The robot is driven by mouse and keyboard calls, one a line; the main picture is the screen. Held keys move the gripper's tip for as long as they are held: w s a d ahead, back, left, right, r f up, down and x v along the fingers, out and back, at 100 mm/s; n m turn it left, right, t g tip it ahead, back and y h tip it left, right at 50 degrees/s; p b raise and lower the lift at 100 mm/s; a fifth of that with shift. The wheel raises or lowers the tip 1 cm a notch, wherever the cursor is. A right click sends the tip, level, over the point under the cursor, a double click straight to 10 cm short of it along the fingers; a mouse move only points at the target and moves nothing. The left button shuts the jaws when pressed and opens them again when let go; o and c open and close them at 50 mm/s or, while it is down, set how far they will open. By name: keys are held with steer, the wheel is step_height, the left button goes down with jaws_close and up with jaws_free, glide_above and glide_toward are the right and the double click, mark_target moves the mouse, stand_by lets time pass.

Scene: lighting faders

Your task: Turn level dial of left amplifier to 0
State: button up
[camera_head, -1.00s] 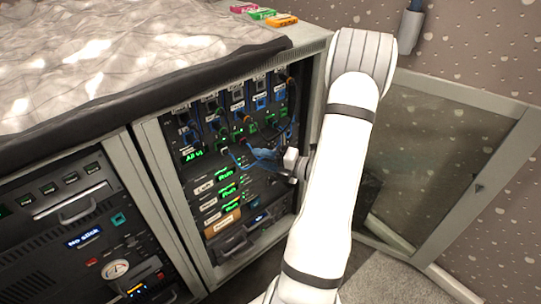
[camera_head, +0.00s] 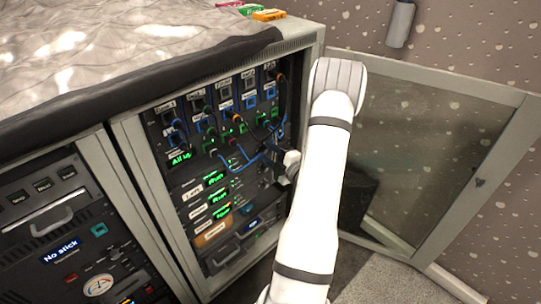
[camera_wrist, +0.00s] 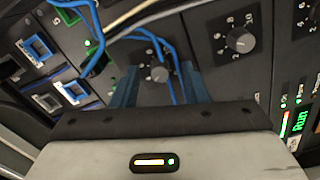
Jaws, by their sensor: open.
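In the wrist view a black round dial (camera_wrist: 160,73) with pale markings sits on a dark panel between the two blue fingers of my gripper (camera_wrist: 158,84). The fingers are open, with a gap around the dial; I cannot tell whether either touches it. Blue cables cross in front of this panel and partly hide it. A second dial (camera_wrist: 238,40) with numbers is on the neighbouring panel. In the head view my gripper (camera_head: 276,168) is at the right side of the rack, and my arm hides the dials there. I cannot tell which panel is the left amplifier.
Blue cables (camera_head: 235,160) loop across the rack (camera_head: 185,185) near my gripper. An open glass door (camera_head: 430,150) stands to the right of my arm. Blue-framed sockets (camera_wrist: 74,92) lie left of the fingers. A green Run display (camera_wrist: 299,120) lies to the right.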

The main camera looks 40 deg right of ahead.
steer(key=shift+c, duration=0.2)
jaws_close()
stand_by(0.3)
